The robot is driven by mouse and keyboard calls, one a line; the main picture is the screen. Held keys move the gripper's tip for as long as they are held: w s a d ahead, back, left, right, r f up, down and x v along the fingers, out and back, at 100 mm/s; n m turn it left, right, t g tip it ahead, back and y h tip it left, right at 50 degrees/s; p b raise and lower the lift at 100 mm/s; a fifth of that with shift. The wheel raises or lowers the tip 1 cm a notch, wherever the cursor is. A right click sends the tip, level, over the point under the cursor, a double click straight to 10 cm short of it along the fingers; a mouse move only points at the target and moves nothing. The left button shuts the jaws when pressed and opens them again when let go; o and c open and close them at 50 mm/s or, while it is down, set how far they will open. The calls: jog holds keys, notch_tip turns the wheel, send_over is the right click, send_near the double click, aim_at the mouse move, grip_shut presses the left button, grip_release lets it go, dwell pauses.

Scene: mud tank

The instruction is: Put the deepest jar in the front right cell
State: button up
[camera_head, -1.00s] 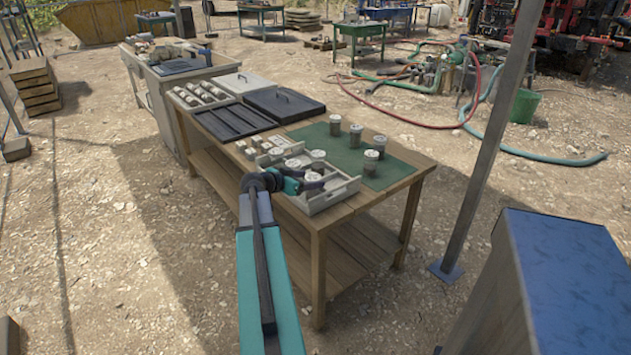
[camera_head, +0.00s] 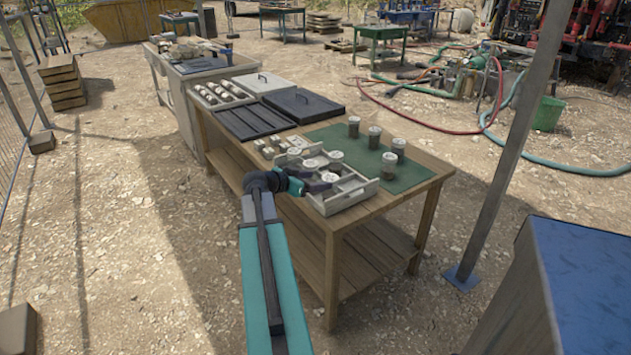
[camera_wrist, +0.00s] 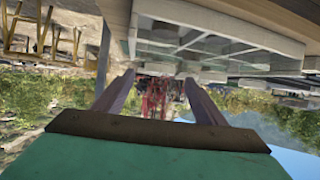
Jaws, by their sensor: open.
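A pale tray with cells (camera_head: 350,198) sits on the table's near part, and its near wall also shows in the wrist view (camera_wrist: 215,22). White-lidded jars stand in it, such as one (camera_head: 309,164) at the back and one (camera_head: 330,177) close to my fingers. Which jar is deepest I cannot tell. My gripper (camera_head: 320,185) is at the tray's left side, low beside the jars. In the wrist view its fingers (camera_wrist: 160,78) are apart with nothing between them.
Small pale blocks (camera_head: 268,147) lie left of the tray. A dark ribbed tray (camera_head: 250,120) and a black lidded box (camera_head: 302,104) stand further back. A metal post (camera_head: 500,150) rises right of the table. Open gravel lies to the left.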

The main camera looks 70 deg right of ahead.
jog(key=w+a+f+n+t+y, duration=0.1)
jog(key=w+a+f+n, duration=0.2)
jog(key=w+a+f, duration=0.35)
jog(key=w+a+f+n+t+y, duration=0.2)
jog(key=w+a+f, duration=0.2)
jog(key=a+f, duration=0.45)
jog(key=w+a+f+n+y, duration=0.2)
jog(key=a+f+n, duration=0.1)
jog(key=a+f, duration=0.6)
jog(key=w+a+f+n+y, duration=0.1)
jog(key=w+a+f+n, duration=0.25)
jog(key=a+f, duration=0.55)
jog(key=s+a+f+n+y, duration=0.1)
jog(key=a+f+n, duration=0.15)
jog(key=a, duration=0.35)
jog(key=s+a+f+n+y, duration=0.1)
jog(key=s+a+f, duration=0.1)
jog(key=a+f, duration=0.35)
jog(key=s+a+f+n+g+y, duration=0.1)
jog(key=s+a+f+n, duration=0.1)
jog(key=s+a, duration=0.3)
jog(key=s+a+f+n+g+y, duration=0.1)
jog(key=s+a, duration=0.4)
jog(key=a, duration=0.7)
jog(key=s+a+f+n+y, duration=0.2)
jog(key=s+a+f+n, duration=0.2)
jog(key=a, duration=0.5)
jog(key=shift+s+a+f+n+g, duration=0.15)
jog(key=shift+s+f+n+g, duration=0.2)
jog(key=shift+s+n+g, duration=0.05)
